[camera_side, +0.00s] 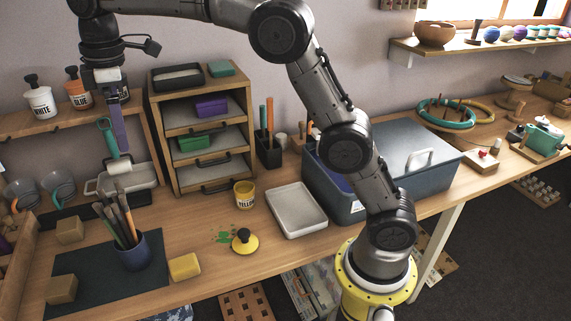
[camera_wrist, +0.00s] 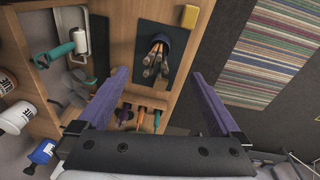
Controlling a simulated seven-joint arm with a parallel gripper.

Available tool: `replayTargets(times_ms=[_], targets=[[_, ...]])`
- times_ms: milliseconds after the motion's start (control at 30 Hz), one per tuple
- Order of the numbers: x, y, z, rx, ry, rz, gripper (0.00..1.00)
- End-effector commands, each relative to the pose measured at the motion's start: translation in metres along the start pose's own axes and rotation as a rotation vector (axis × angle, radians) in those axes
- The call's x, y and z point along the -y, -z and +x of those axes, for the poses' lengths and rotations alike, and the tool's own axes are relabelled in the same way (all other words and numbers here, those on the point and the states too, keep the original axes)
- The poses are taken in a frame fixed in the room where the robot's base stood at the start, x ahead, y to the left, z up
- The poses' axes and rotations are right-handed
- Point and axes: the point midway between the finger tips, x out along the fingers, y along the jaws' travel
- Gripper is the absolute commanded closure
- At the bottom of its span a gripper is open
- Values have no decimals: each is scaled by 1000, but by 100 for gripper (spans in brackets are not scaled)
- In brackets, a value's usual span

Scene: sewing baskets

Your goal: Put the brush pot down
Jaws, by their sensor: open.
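The brush pot (camera_side: 133,252) is a dark blue cup holding several brushes with bristles up. It stands upright on the dark mat (camera_side: 80,268) at the front left of the table in the side view. It also shows in the wrist view (camera_wrist: 172,38), upper middle, beyond the fingertips. My gripper (camera_side: 121,138) has purple fingers and hangs above and behind the pot, apart from it. In the wrist view my gripper (camera_wrist: 163,85) is spread wide with nothing between its fingers.
Wooden blocks (camera_side: 70,230) and a yellow block (camera_side: 185,267) sit near the mat. A drawer unit (camera_side: 160,138) and a paint roller (camera_side: 119,165) are behind.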

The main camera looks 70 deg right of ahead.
Motion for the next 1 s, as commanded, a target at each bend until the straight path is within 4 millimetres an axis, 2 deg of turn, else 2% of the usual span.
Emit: replayTargets(times_ms=[33,200,300,433,567,800,1000], targets=[[7,-17,-14,-14,-14,47,0],[35,-70,-41,-68,-59,211,0],[55,-102,-50,-102,-84,307,0],[86,-145,-53,-146,-112,431,0],[119,-187,-46,-195,-138,553,0],[178,-254,-9,-287,-176,767,0],[206,-282,20,-334,-190,871,0]])
